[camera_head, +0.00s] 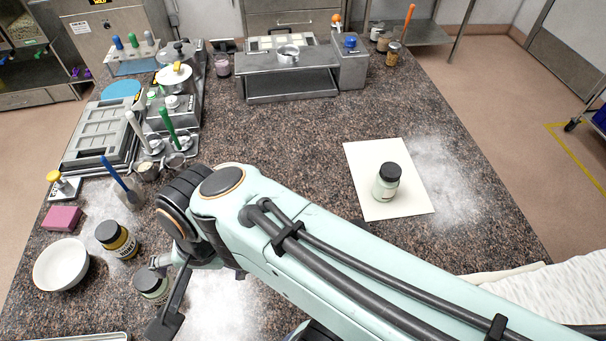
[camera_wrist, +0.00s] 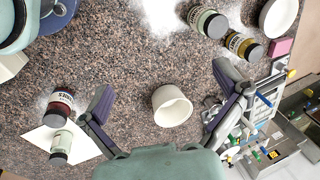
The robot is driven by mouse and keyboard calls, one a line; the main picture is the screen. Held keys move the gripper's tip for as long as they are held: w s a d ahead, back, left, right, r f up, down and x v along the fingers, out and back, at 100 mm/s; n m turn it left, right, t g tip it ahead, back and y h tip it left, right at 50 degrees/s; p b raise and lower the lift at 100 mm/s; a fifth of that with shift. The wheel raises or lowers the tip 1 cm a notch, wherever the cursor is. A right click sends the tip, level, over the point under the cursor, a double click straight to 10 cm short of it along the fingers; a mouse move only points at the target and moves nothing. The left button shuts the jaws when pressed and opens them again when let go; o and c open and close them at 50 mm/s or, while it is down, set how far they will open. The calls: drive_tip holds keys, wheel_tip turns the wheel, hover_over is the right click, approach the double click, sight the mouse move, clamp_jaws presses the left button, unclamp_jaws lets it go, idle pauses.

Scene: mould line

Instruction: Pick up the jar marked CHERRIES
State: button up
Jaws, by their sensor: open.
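A jar with dark red contents (camera_wrist: 61,107), a black lid and a pale label lies toward the left in the wrist view. Its label seems to end in "RIES"; I cannot read it all. My arm appears to hide it in the head view. My gripper (camera_wrist: 163,80) is open and empty, its fingers spread either side of a white cup (camera_wrist: 172,106) that stands lower on the counter. The red jar is outside the left finger, apart from it.
A pale green jar (camera_head: 386,184) stands on a white sheet (camera_head: 368,211), near the red jar. A yellow jar (camera_head: 117,241) and another greenish jar (camera_head: 152,286) stand left, beside a white bowl (camera_head: 61,266) and pink block (camera_head: 62,218). The counter's middle (camera_head: 295,140) is clear.

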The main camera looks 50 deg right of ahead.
sight(360, 224)
drive_tip(key=w+d+f+m+h, duration=0.1)
drive_tip(key=w+d+f+m, duration=0.15)
drive_tip(key=d+m, duration=0.65)
drive_tip(key=w+d+f+m+h, duration=0.1)
drive_tip(key=d+f+m, duration=0.3)
drive_tip(key=d+m, duration=0.55)
drive_tip(key=s+d+f+m+g, duration=0.1)
drive_tip(key=s+d+f+m, duration=0.1)
drive_tip(key=s, duration=0.2)
drive_tip(key=s+d+f+m+g, duration=0.1)
drive_tip(key=s+d+f+m, duration=0.2)
drive_tip(key=s, duration=0.2)
drive_tip(key=s+d+f+m, duration=0.2)
drive_tip(key=s+d+f, duration=0.1)
drive_tip(key=s, duration=0.2)
drive_tip(key=shift+s+d+g+y, duration=0.1)
drive_tip(key=shift+d+g+y, duration=0.1)
drive_tip(key=shift+g+y, duration=0.2)
drive_tip(key=shift+s+f+m, duration=0.25)
wheel_tip(360, 224, down, 6)
drive_tip(key=shift+f, duration=0.15)
